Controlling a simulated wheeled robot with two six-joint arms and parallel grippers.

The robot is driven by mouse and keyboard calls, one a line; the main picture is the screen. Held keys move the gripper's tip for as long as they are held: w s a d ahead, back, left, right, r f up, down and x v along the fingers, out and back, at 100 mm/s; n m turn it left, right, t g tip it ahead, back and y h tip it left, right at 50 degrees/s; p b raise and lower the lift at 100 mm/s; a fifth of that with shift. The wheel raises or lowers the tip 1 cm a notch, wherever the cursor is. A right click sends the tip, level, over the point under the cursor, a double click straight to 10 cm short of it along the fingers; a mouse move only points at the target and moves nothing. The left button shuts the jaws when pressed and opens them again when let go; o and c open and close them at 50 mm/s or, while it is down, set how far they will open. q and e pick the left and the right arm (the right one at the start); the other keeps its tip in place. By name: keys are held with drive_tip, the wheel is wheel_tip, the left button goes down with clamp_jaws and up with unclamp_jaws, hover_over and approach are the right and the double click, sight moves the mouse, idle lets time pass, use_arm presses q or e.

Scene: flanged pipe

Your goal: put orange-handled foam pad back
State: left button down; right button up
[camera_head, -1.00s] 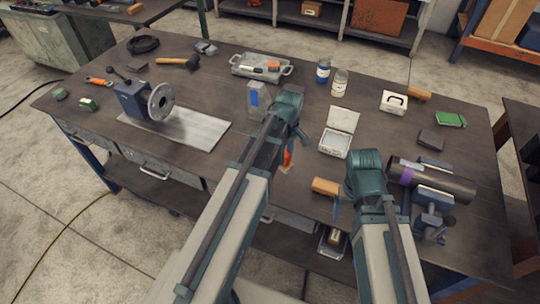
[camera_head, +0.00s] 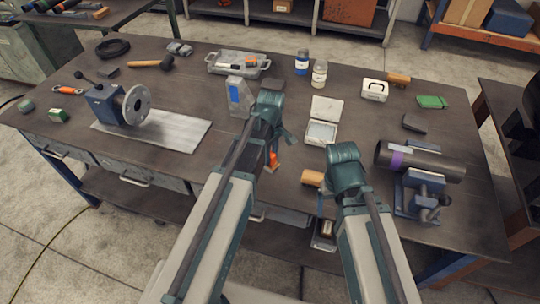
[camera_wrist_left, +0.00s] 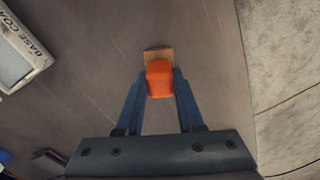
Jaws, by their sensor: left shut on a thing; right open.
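The orange handle (camera_head: 273,160) of the foam pad is between my left gripper's fingers, near the table's front edge in the head view. In the left wrist view the orange handle (camera_wrist_left: 159,80) sits between the two blue fingers, with the tan pad (camera_wrist_left: 158,52) showing beyond it. My left gripper (camera_wrist_left: 160,74) is shut on this handle; whether the pad touches the tabletop I cannot tell. My right gripper (camera_head: 321,204) is open, mostly hidden by its wrist, near the front edge beside a wooden-coloured block (camera_head: 312,178).
A dark pipe (camera_head: 430,165) with a purple band rests on a blue stand at right. An open white box (camera_head: 322,131) lies between the arms' far side and the pipe. A grey block with a blue face (camera_head: 238,97) stands left of my left wrist. A flange fixture (camera_head: 136,105) is further left.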

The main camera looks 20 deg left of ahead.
use_arm(q)
drive_tip(key=c, duration=0.5)
unclamp_jaws()
drive_tip(key=shift+f, duration=0.1)
wheel_tip(320, 180, up, 12)
drive_tip(key=p, duration=1.3)
drive_tip(key=s+d+m, duration=0.3)
drive_tip(key=s+m, duration=0.1)
drive_tip(key=m, duration=0.1)
drive_tip(key=s+d+m, duration=0.4)
drive_tip(key=s+m, duration=0.1)
drive_tip(key=m, duration=0.1)
drive_tip(key=s+d+m+y, duration=0.1)
drive_tip(key=s+d+m, duration=0.2)
drive_tip(key=s+m, duration=0.2)
drive_tip(key=shift+s+d+r+m+b, duration=0.15)
drive_tip(key=shift+d+r+m+b, duration=0.15)
drive_tip(key=shift+m, duration=0.2)
drive_tip(key=shift+f, duration=0.15)
wheel_tip(320, 180, down, 6)
drive_tip(key=b, duration=0.5)
drive_tip(key=shift+r+b, duration=0.25)
drive_tip(key=shift+b, duration=0.05)
